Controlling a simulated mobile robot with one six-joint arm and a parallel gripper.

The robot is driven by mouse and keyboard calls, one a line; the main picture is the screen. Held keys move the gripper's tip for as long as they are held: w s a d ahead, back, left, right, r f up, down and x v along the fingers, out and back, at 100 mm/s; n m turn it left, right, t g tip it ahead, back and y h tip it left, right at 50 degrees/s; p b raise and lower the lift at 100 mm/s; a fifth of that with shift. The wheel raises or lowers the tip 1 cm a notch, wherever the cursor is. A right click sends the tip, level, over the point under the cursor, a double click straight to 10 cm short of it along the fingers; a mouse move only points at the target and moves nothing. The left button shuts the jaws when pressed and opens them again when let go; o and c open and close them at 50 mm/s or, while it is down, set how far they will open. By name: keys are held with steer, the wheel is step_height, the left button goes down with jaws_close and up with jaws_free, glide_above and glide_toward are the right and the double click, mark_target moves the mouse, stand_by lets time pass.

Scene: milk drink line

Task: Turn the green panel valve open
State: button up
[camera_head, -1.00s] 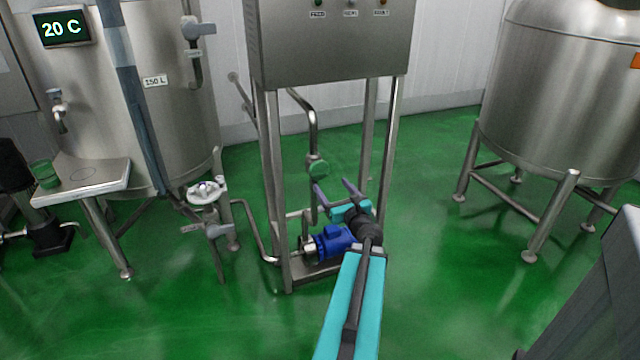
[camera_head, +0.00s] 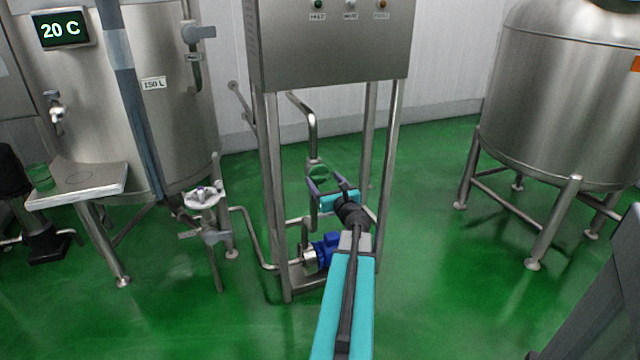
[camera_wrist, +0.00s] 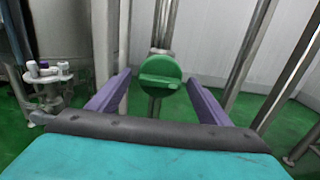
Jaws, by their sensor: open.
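The green panel valve (camera_wrist: 160,73) is a round green disc with a raised bar across its face, on a steel pipe. The bar lies about level in the wrist view. In the head view the valve (camera_head: 318,170) sits low on the bent pipe under the steel panel box. My gripper (camera_head: 328,182) is just in front of it, with its fingers pointing toward it. In the wrist view my gripper (camera_wrist: 158,78) is open, its two purple fingers either side of the valve and apart from it. Nothing is between the fingers' near parts.
The panel frame's legs (camera_head: 272,190) stand close on the left of my gripper. A blue pump (camera_head: 328,247) sits below. A legged tank (camera_head: 555,100) stands right, with clear green floor between.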

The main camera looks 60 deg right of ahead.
steer(key=shift+w+d, duration=0.3)
steer(key=shift+w, duration=0.05)
